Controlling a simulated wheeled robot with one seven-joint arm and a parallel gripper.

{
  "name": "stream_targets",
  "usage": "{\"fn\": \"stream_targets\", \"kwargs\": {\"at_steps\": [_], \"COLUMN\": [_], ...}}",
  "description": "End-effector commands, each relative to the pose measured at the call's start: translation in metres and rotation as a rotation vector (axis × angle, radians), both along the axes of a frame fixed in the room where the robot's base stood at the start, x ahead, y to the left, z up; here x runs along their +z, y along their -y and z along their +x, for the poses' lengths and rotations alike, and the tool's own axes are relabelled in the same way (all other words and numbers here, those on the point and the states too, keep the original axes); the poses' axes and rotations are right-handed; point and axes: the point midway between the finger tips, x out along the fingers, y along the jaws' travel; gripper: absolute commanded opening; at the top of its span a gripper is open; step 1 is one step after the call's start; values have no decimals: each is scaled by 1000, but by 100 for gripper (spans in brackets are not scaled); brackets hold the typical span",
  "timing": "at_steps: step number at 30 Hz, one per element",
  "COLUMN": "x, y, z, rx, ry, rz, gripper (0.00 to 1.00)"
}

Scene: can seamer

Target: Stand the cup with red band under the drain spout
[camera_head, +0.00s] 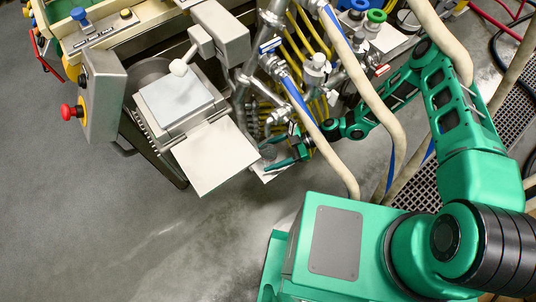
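My gripper (274,153) is low beside the right side of the machine, above a small pale plate (268,174). Its green fingers point left and look apart, but they are small and partly lost among pipes. I cannot tell whether anything is between them. I cannot make out a cup with a red band anywhere in this view. I cannot pick out the drain spout among the metal pipes and valves (262,88) behind my gripper.
The seamer has a pale square lid (175,98), a tilted flat panel (215,157) and a control box with a red knob (68,111). Thick beige hoses (372,85) hang near my arm. Dark grating (414,190) lies at right. Open grey floor (90,230) is at lower left.

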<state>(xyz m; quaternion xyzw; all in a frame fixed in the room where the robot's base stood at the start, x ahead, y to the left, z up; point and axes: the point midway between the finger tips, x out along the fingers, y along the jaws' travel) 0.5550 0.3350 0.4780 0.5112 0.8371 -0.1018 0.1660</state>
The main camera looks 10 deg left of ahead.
Motion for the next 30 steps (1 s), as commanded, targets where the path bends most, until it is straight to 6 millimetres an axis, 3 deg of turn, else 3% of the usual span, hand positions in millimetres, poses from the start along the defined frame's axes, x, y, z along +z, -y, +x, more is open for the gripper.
{"fn": "stream_targets", "kwargs": {"at_steps": [11,24,30], "x": [5,36,44], "y": [11,78,95], "z": [6,41,49], "rx": [0,-2,-1], "ry": [0,1,0], "rz": [-1,-1,0], "gripper": [66,66,66]}}
